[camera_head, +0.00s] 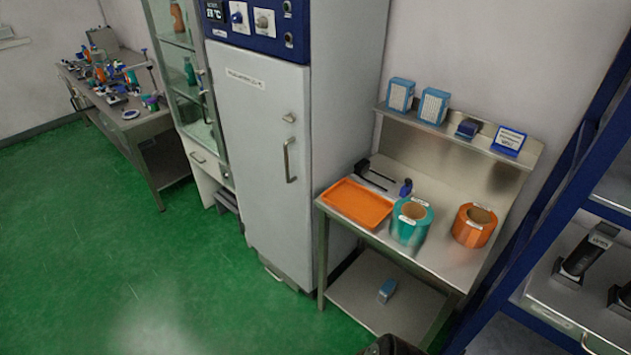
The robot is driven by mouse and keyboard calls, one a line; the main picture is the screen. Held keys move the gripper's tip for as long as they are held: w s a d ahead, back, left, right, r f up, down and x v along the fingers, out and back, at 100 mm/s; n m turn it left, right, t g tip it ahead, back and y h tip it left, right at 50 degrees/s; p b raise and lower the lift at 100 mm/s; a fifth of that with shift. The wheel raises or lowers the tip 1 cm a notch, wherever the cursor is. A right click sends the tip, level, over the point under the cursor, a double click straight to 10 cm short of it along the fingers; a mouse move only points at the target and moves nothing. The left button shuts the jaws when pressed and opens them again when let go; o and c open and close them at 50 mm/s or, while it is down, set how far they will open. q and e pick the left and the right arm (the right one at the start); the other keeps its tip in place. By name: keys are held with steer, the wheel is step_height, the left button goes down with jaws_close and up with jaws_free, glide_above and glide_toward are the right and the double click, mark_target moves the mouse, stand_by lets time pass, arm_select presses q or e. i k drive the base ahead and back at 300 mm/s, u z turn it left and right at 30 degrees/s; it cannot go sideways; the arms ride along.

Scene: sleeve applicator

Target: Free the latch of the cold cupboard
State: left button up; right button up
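The cold cupboard (250,180) is a tall light-grey cabinet with a dark blue control panel (262,25) and a lit temperature display on top. Its door looks shut. A vertical bar handle (290,160) is on the right side of the door. A small pale fitting above the handle, perhaps the latch (289,117), sits near the door's right edge; whether it is fastened is too small to tell. Neither of my grippers can be made out. A dark shape at the bottom edge is cut off, and I cannot tell what it is.
A steel table (450,262) right of the cupboard holds an orange tray (357,203), a teal roll (411,221) and an orange roll (474,225). A glass cabinet (187,75) adjoins the cupboard's left. Blue shelving (560,190) stands far right. Green floor before the cupboard is clear.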

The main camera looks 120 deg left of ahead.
mark_target(291, 120)
steer(key=u, duration=5.8)
steer(key=i, duration=3.25)
steer(key=z, duration=0.3)
